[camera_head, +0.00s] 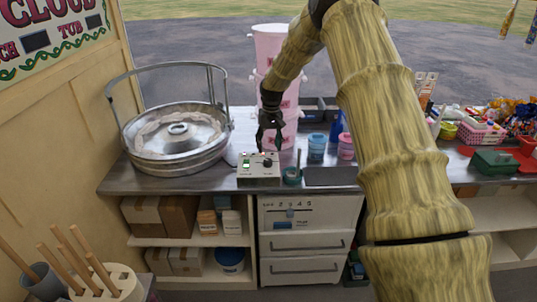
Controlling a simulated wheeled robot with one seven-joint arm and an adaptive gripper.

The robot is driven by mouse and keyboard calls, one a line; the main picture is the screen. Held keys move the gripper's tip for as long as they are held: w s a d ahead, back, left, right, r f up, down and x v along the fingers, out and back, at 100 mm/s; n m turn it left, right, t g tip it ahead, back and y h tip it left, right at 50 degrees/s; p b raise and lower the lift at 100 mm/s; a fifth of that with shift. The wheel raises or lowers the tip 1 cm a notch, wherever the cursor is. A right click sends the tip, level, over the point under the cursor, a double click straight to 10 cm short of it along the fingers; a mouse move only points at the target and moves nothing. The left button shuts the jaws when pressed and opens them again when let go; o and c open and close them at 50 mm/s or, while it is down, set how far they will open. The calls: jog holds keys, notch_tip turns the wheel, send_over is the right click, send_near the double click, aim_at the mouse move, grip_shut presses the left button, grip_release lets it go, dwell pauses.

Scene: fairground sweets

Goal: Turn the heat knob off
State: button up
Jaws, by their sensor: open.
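The heat knob (267,162) is a small dark knob on the right part of a light control box (259,174). The box stands at the front edge of the metal counter and has a green switch (245,163) on its left. My gripper (268,148) is dark, open and empty, and points down just above the knob. I cannot tell whether its fingers touch the knob. The knob's setting is too small to read.
A candy floss machine (178,138) with a metal bowl stands left of the box. Pink tubs (270,45) are stacked behind my gripper. A small teal cup (291,176), a blue tub (316,147) and a pink tub (346,146) stand to the right. Drawers (305,243) are below.

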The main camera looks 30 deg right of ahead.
aim_at(270, 160)
jog(key=shift+d+r, duration=0.15)
jog(key=shift+r, duration=2.3)
jog(key=shift+s+f, duration=0.1)
